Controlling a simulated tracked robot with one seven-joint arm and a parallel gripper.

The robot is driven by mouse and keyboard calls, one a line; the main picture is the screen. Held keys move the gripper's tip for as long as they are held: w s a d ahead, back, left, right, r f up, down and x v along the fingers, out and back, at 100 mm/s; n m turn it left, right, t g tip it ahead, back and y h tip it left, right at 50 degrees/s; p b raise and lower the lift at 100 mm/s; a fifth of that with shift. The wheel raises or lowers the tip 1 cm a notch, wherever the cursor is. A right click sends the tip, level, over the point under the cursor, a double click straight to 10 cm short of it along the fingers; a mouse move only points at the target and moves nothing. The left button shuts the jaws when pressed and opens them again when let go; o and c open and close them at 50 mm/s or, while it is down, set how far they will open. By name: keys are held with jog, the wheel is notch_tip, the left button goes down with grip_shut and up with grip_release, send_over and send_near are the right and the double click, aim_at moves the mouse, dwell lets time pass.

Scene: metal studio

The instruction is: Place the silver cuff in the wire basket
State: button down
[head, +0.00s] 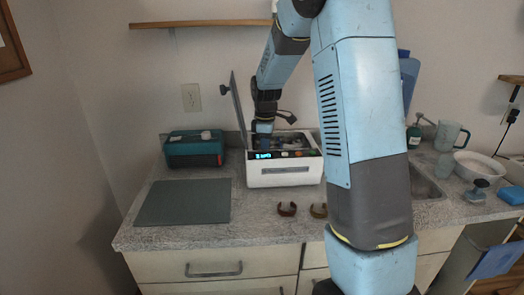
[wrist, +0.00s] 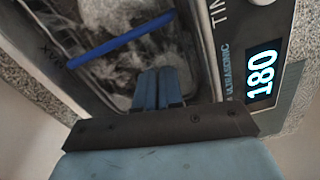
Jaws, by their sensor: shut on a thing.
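My gripper (head: 263,133) reaches down into the open top of the white ultrasonic cleaner (head: 285,178). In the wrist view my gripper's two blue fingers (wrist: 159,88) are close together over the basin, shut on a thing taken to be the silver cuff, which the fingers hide. The wire basket appears to sit inside the cleaner; a blue bar, apparently its handle (wrist: 122,38), crosses the basin, and its mesh is hard to make out. I cannot tell whether the held thing touches the basket.
The cleaner's lid (head: 238,108) stands raised. A reddish cuff (head: 287,209) and an olive cuff (head: 318,211) lie on the counter in front. A grey mat (head: 185,202) lies left, with a teal case (head: 193,151) behind. A sink (head: 424,184) is at right.

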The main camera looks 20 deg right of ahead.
jog(key=shift+f, duration=0.35)
jog(key=shift+f, duration=0.1)
jog(key=c, duration=1.5)
grip_release()
jog(key=shift+c, duration=0.2)
notch_tip(320, 180, up, 12)
jog(key=f, duration=0.1)
jog(key=s+r+m+t, duration=0.1)
jog(key=s+r+m, duration=0.2)
jog(key=s+r, duration=0.4)
jog(key=s+m+t, duration=0.4)
jog(key=s+m, duration=0.6)
jog(key=s, duration=1.6)
jog(key=shift+a+r+t, duration=0.15)
jog(key=shift+a+t, duration=0.05)
jog(key=shift+t, duration=0.1)
